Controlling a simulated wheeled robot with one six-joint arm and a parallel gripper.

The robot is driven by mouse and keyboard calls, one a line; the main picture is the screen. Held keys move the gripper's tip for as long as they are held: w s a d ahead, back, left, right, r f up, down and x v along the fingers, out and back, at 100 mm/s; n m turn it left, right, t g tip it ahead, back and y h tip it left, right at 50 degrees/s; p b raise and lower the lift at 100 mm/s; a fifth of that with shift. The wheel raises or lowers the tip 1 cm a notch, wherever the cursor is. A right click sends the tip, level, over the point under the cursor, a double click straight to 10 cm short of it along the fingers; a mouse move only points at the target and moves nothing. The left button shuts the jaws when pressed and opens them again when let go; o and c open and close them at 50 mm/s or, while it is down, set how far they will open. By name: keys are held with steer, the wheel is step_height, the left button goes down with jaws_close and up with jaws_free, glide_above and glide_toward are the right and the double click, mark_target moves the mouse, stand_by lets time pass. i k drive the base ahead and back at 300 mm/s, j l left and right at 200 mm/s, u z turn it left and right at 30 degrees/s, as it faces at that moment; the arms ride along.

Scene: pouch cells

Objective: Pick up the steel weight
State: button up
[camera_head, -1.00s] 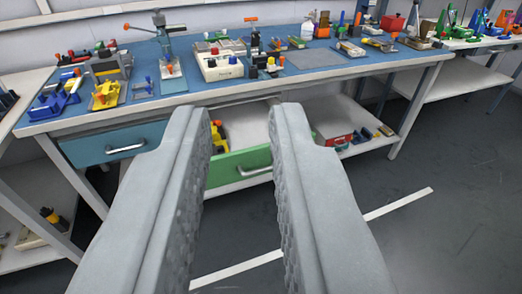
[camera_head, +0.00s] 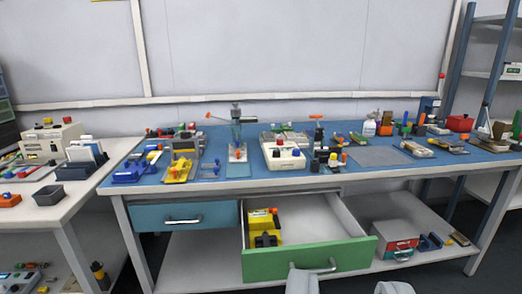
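I cannot make out a steel weight for certain; the bench items are small at this distance. Several small devices stand on the blue-topped workbench (camera_head: 225,184), among them a clamp stand (camera_head: 236,130) and a white box with dark and red knobs (camera_head: 284,152). The green-fronted drawer (camera_head: 300,262) under the bench is pulled out and holds a yellow and black object (camera_head: 264,228). My gripper (camera_head: 345,284) shows only as two grey fingertips at the bottom edge. They are wide apart, in front of the drawer, with nothing seen between them.
A blue drawer (camera_head: 183,218) is closed. The lower shelf bears a red and white box (camera_head: 396,240). A side table (camera_head: 95,180) with a cream machine (camera_head: 52,141) stands at left, a blue-post rack (camera_head: 470,70) at right. A bare grey mat (camera_head: 377,156) lies on the bench.

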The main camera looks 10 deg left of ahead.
mark_target(235, 112)
steer(key=i+j, duration=0.75)
steer(key=i, duration=0.2)
steer(key=i+j, duration=0.8)
steer(key=i, duration=0.1)
